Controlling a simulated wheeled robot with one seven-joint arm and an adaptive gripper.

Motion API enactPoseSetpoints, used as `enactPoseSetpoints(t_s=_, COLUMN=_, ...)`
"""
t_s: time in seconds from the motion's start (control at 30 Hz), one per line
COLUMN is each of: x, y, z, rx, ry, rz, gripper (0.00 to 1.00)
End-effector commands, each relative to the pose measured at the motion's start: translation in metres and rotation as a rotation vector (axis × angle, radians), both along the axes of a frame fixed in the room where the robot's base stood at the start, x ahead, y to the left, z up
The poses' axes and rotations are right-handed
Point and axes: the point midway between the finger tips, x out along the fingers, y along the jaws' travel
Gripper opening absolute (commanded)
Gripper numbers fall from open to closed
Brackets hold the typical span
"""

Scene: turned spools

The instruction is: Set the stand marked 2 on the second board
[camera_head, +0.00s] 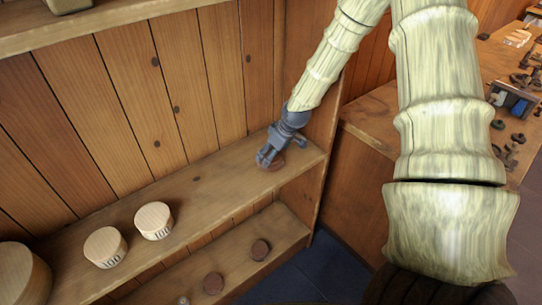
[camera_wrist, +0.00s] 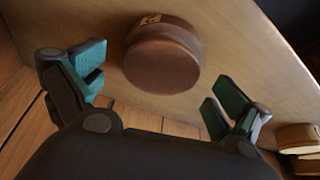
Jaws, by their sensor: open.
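A round brown stand (camera_wrist: 162,62) rests on the middle board (camera_head: 190,190) near its right end. A small pale mark shows on its side in the wrist view, but I cannot read it. In the head view the same stand (camera_head: 278,164) is partly hidden by my gripper (camera_head: 266,158). My gripper is open, with one finger on each side of the stand in the wrist view and nothing held.
Two pale round blocks with dark numbers, a near one (camera_head: 105,247) and a farther one (camera_head: 154,220), stand left on the middle board. A larger pale round piece (camera_head: 22,275) is at the lower left. A bench (camera_head: 385,115) with small parts stands at right.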

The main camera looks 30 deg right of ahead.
Motion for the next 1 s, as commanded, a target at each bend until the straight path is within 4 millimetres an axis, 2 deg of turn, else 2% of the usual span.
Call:
enactPoseSetpoints(t_s=0.7, x=-0.027, y=-0.009, z=0.072, rx=0.000, ry=-0.002, rz=0.001, gripper=1.00)
enactPoseSetpoints(t_s=1.0, x=-0.035, y=-0.012, z=0.088, rx=0.001, ry=0.000, rz=0.000, gripper=1.00)
